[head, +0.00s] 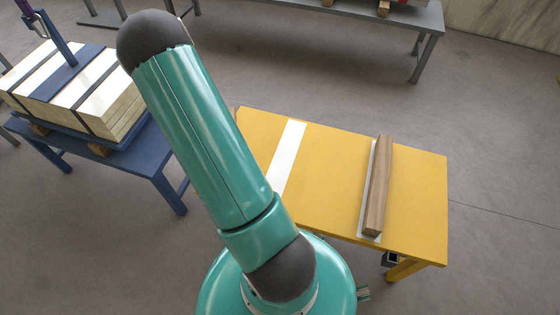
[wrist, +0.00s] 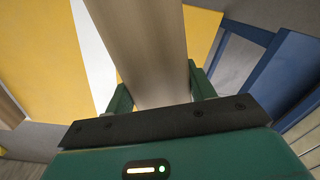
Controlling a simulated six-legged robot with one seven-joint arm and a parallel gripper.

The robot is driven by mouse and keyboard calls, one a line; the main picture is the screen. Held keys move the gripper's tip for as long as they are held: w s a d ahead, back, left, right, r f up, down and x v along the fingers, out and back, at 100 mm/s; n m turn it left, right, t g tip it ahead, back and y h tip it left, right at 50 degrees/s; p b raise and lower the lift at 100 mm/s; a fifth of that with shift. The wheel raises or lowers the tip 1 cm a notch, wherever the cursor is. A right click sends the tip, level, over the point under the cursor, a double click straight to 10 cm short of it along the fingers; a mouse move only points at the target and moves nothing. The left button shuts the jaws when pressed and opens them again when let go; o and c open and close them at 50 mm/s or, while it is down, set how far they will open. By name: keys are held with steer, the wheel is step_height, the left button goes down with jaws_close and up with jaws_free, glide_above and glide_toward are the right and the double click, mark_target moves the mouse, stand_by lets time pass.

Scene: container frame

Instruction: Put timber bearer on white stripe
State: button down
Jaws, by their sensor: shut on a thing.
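My gripper (wrist: 160,88) is shut on a timber bearer (wrist: 145,42), with one green finger on each side of it. In the wrist view the bearer runs away from the gripper, above the yellow table. A white stripe (wrist: 94,50) shows just left of the bearer, which overlaps part of it in the picture. I cannot tell the height of the bearer over the table. In the head view the white stripe (head: 288,157) lies on the left part of the table, its lower end partly behind my arm. The gripper and most of the held bearer are hidden there.
The yellow table (head: 335,180) carries a second timber bearer (head: 379,185) lying on another white stripe at its right. Between the stripes the tabletop is clear. A blue table (head: 150,155) with a strapped stack of boards (head: 115,105) stands left. A grey table (head: 400,20) stands behind.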

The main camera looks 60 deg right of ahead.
steer(key=s+d+f+m, duration=0.2)
steer(key=s+d+m, duration=0.3)
steer(key=s, duration=0.6)
steer(key=shift+n, duration=0.3)
steer(key=d+f, duration=0.3)
steer(key=d, duration=0.1)
steer(key=s+d+f, duration=0.1)
steer(key=d+f, duration=0.2)
steer(key=d, duration=0.2)
steer(key=d+f, duration=0.3)
steer(key=d, duration=0.1)
steer(key=shift+s+d, duration=0.3)
steer(key=shift+d, duration=0.05)
steer(key=shift+s+d+f, duration=0.1)
steer(key=shift+d+f, duration=0.4)
steer(key=shift+f, duration=1.5)
steer(key=shift+f, duration=0.1)
steer(key=c, duration=0.5)
jaws_free()
steer(key=shift+a+f, duration=0.1)
